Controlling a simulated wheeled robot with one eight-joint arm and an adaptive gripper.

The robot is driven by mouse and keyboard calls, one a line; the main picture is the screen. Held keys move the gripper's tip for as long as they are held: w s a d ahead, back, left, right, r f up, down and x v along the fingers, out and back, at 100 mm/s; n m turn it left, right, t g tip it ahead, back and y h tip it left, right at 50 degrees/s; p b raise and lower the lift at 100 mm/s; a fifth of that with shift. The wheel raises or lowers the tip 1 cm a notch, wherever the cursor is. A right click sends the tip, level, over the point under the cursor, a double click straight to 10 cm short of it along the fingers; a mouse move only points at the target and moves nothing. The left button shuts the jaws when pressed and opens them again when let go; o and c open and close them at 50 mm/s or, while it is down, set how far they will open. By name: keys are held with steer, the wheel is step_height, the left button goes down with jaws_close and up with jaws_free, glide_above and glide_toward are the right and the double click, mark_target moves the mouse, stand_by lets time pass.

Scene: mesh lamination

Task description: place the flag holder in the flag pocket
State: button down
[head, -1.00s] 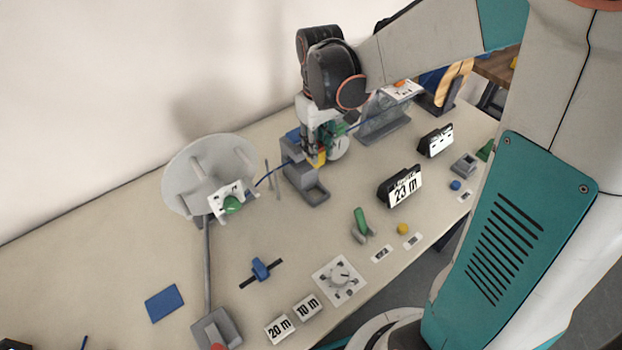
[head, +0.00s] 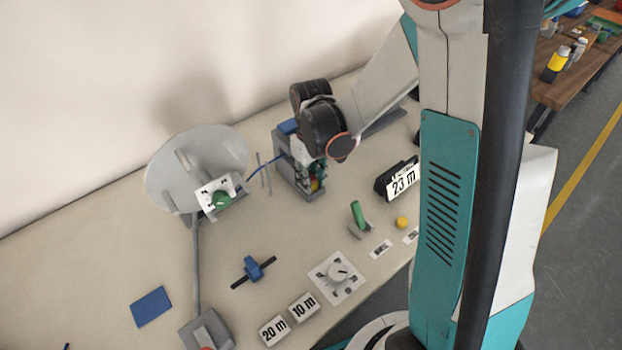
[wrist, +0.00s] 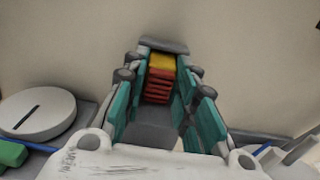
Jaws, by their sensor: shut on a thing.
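My gripper (head: 316,180) is shut on a small block with a yellow end and red ribs, which I take for the flag holder. In the wrist view this holder (wrist: 158,80) sits between the teal fingers. In the head view only a yellow bit (head: 315,185) of it shows, low between the fingers. The gripper is over the front of a grey stand (head: 284,165). The stand's front tray is mostly hidden behind the gripper. I cannot tell which part is the flag pocket, or whether the holder touches the stand.
A large grey disc (head: 165,182) with pegs stands left of the stand, with a white plate and green knob (head: 220,199) before it. A blue cable runs from there to the stand. A "23 m" display (head: 402,181) and green lever (head: 358,214) are to the right.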

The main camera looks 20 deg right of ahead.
steer(key=c, duration=1.3)
jaws_free()
step_height(320, 180, up, 13)
steer(key=p, duration=0.4)
steer(key=s+r+m+t, duration=0.3)
steer(key=s+r+t, duration=0.4)
steer(key=s+r, duration=0.4)
steer(key=shift+s+m, duration=0.3)
steer(key=shift+s, duration=1.7)
steer(key=shift+f, duration=0.1)
